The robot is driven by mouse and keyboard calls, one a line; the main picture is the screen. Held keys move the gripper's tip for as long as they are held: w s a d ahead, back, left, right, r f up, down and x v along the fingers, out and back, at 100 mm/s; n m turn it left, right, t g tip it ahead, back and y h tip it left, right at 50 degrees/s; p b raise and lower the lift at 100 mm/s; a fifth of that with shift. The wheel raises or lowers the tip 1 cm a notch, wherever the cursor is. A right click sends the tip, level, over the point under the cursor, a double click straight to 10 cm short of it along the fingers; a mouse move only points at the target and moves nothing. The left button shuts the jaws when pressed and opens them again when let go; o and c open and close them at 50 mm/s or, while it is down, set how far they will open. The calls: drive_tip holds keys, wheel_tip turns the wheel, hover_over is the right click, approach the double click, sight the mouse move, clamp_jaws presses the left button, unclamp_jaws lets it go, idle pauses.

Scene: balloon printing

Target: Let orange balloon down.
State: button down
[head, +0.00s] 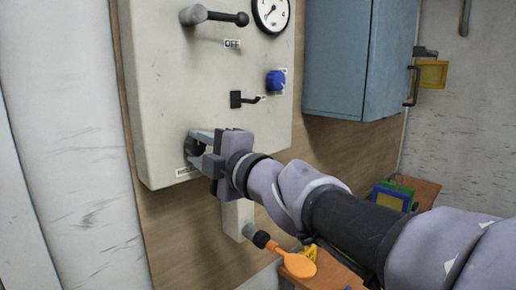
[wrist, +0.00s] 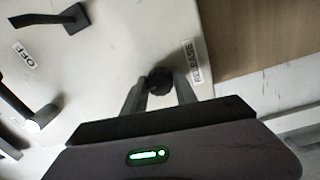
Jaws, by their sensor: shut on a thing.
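The orange balloon (head: 298,266) hangs small and limp-looking from a black nozzle (head: 262,239) below the panel in the head view. My gripper (head: 197,143) is at the lower left of the white panel (head: 165,85). Its fingers are shut on a black knob, partly hidden by them in the head view. In the wrist view the black knob (wrist: 159,80) sits between the fingertips, beside a label reading RELEASE (wrist: 194,61).
The panel also carries a lever (head: 215,16) by an OFF label, a gauge (head: 271,13), a blue knob (head: 275,81) and a black hook-like handle (head: 243,99). A blue cabinet (head: 345,60) is at the right. My arm crosses the lower right.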

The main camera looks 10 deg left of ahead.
drive_tip(key=shift+r, duration=0.1)
drive_tip(key=c, duration=1)
unclamp_jaws()
drive_tip(key=shift+o, duration=0.2)
drive_tip(key=p+v, duration=0.2)
drive_tip(key=v, duration=1.5)
drive_tip(key=shift+d, duration=0.25)
